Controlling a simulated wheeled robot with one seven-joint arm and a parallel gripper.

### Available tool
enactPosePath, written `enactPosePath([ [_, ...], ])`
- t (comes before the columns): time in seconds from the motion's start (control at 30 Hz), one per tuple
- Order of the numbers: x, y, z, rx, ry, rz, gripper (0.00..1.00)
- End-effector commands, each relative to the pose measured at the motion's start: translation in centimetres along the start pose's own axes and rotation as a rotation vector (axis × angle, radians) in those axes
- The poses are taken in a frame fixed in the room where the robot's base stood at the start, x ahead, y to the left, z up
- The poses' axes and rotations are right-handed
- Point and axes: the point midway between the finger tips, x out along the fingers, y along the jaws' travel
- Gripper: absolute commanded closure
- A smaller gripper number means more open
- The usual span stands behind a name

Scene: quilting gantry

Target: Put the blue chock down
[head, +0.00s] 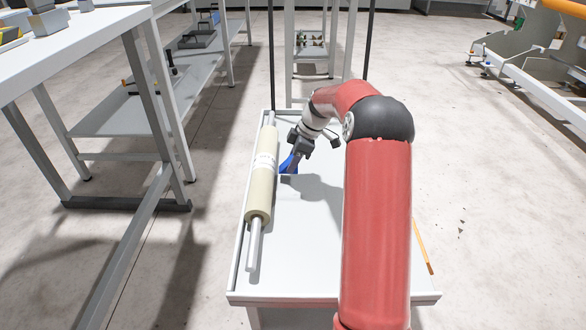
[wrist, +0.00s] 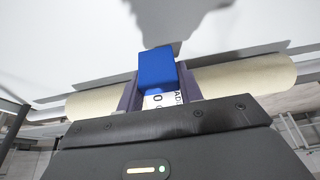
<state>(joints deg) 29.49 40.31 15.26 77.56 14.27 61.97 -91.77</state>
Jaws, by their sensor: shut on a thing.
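The blue chock (head: 289,163) is in my gripper (head: 292,158) in the head view, over the white tray-topped table (head: 285,277). In the wrist view the blue chock (wrist: 156,69) sits between the two dark fingers of my gripper (wrist: 159,86), which is shut on it. A cream roll (head: 260,190) on a pale bar lies along the left side of the table, just left of the chock. The roll (wrist: 236,79) also shows behind the fingers in the wrist view, with a printed label partly hidden. I cannot tell whether the chock touches the roll or the table.
The table has a raised rim. Its surface right of the roll is clear where visible; my arm hides part. A long workbench (head: 75,45) with a lower shelf stands at left. A thin orange stick (head: 422,247) shows beside the table at right. A machine frame (head: 525,60) stands far right.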

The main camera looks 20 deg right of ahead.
Motion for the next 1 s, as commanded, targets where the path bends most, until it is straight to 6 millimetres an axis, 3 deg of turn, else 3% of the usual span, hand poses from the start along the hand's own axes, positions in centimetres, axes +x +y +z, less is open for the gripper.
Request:
enactPosePath([
  [0.17,2.4,0.0,1.0,0.0,0.001,-0.001,0.88],
  [0.57,2.9,0.0,1.2,-0.001,0.001,0.001,0.88],
  [0.6,2.8,0.0,1.1,-0.001,0.001,0.001,0.59],
  [0.7,2.7,0.0,1.1,-0.001,0.0,0.001,0.46],
  [0.73,2.7,0.0,1.1,-0.001,0.001,0.001,0.42],
  [1.0,2.6,0.0,1.1,-0.001,0.001,0.001,0.42],
])
